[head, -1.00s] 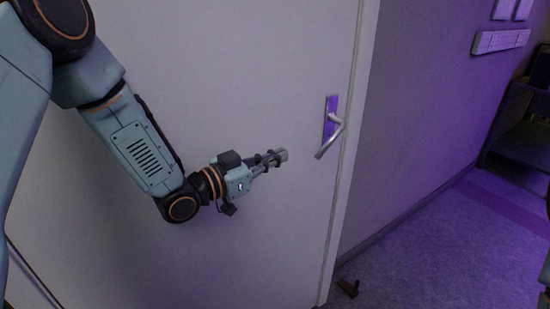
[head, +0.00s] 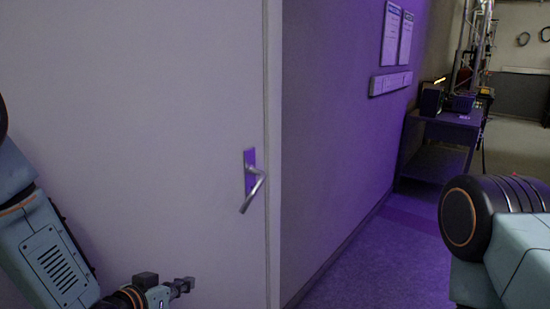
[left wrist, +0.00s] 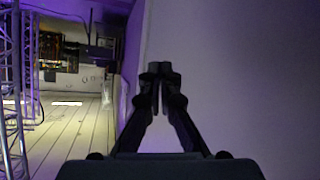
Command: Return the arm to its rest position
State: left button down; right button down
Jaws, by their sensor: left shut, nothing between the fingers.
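My left arm comes in from the lower left in the head view. Its gripper (head: 184,286) is low in front of the white door (head: 130,110), to the lower left of the door handle (head: 252,182) and apart from it. In the left wrist view the left gripper (left wrist: 160,70) has its fingertips together with nothing between them. A pale surface lies behind and to the right of the fingers. A part of my other arm shows at the lower right of the head view, but the right gripper is not visible.
A purple-lit wall (head: 335,150) with posted sheets (head: 397,35) runs back beside the door. A desk (head: 447,120) with equipment stands at its far end. The purple floor (head: 385,260) is clear. A truss (left wrist: 14,90) shows in the left wrist view.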

pick_arm(q)
jog(key=s+f+n+g+y, duration=0.1)
jog(key=s+f+g, duration=0.2)
jog(key=s+f, duration=0.3)
jog(key=s+a+f+n+g+y, duration=0.1)
jog(key=s+f+g, duration=0.3)
jog(key=s, duration=1.3)
jog(key=s+a+f+g+y, duration=0.1)
jog(key=s+f+g, duration=0.3)
jog(key=s+f, duration=0.4)
jog(key=s+y, duration=0.1)
jog(key=s, duration=0.2)
jog(key=shift+s+f+n, duration=0.4)
